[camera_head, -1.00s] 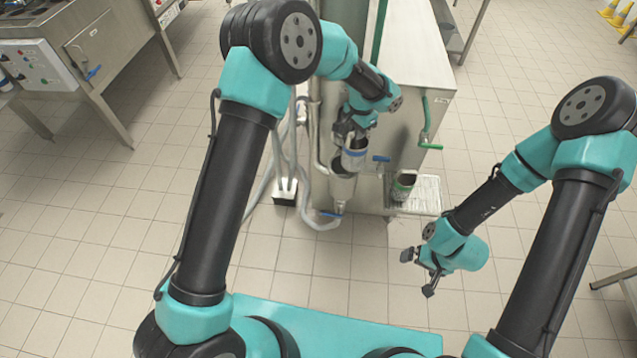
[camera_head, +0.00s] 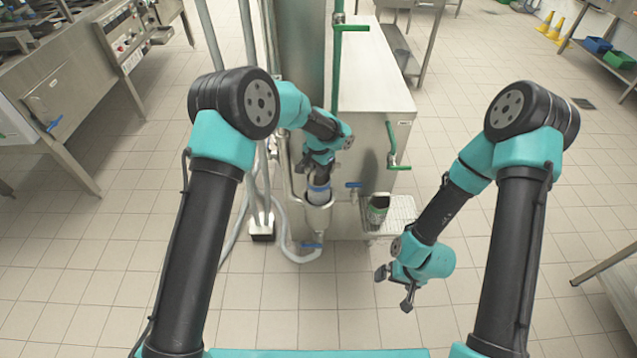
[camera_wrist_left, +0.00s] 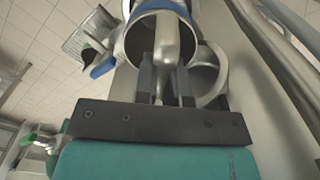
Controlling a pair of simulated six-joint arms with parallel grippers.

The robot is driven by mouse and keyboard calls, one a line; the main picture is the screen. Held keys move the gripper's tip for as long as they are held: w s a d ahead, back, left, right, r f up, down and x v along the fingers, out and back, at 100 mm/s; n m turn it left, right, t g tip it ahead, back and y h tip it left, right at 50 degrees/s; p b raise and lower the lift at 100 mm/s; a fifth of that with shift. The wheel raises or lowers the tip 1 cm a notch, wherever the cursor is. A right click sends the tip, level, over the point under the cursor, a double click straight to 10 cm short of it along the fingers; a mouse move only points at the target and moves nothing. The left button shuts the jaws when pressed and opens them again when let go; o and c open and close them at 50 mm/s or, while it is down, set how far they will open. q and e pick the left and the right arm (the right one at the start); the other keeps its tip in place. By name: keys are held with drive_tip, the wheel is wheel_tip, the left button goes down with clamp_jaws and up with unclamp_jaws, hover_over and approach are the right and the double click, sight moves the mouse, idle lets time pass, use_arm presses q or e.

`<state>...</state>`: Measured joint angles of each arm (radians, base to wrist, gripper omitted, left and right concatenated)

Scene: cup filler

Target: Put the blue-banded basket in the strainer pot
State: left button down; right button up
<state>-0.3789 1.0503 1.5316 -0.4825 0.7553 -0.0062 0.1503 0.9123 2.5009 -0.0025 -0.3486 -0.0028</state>
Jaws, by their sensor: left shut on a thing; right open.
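The blue-banded basket (camera_head: 319,195) is at the mouth of the metal strainer pot (camera_head: 319,220), its lower part hidden by the pot's rim. My left gripper (camera_head: 319,178) is above it, mostly hidden by its own wrist in the head view. In the left wrist view, the fingers of my left gripper (camera_wrist_left: 164,82) are shut on the basket's metal handle (camera_wrist_left: 168,45), and the blue band (camera_wrist_left: 160,7) shows at the top edge. How deep the basket sits cannot be told. My right gripper (camera_head: 394,289) is open and empty over the floor.
A green-banded basket (camera_head: 378,208) stands on a ribbed drain tray (camera_head: 402,208) right of the pot. A blue valve handle (camera_head: 354,185) juts between them. A pale hose (camera_head: 284,240) curves beside and below the pot. The floor in front is clear.

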sight(319, 180)
use_arm(q)
drive_tip(key=shift+f, duration=0.6)
drive_tip(key=shift+f, duration=2.5)
drive_tip(key=c, duration=1.2)
unclamp_jaws()
drive_tip(key=shift+r, duration=0.1)
